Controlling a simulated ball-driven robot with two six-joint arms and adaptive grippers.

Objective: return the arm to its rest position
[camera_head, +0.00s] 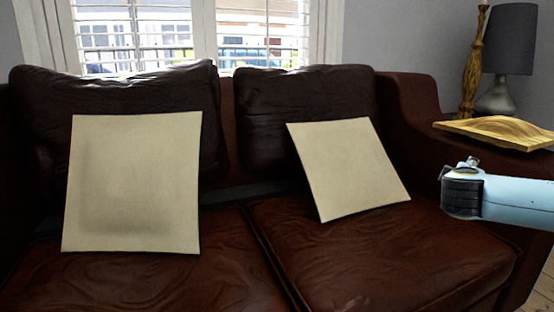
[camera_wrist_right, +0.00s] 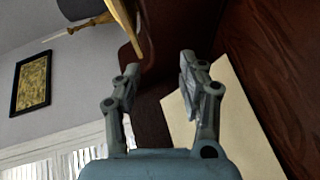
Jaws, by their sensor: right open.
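My right arm comes in from the right in the head view, in front of the sofa's right armrest. Its gripper shows in the right wrist view, where my right gripper (camera_wrist_right: 160,66) has its two fingers apart with nothing between them. The view there is tilted, with the sofa's dark red side behind the fingers. My left gripper is in neither view.
A dark red leather sofa (camera_head: 350,255) fills the head view. It bears a left cream cushion (camera_head: 132,182) and a tilted right cream cushion (camera_head: 350,168). A wooden tabletop (camera_head: 497,132) and a lamp (camera_head: 509,40) stand behind the right armrest. A framed picture (camera_wrist_right: 31,83) hangs on the wall.

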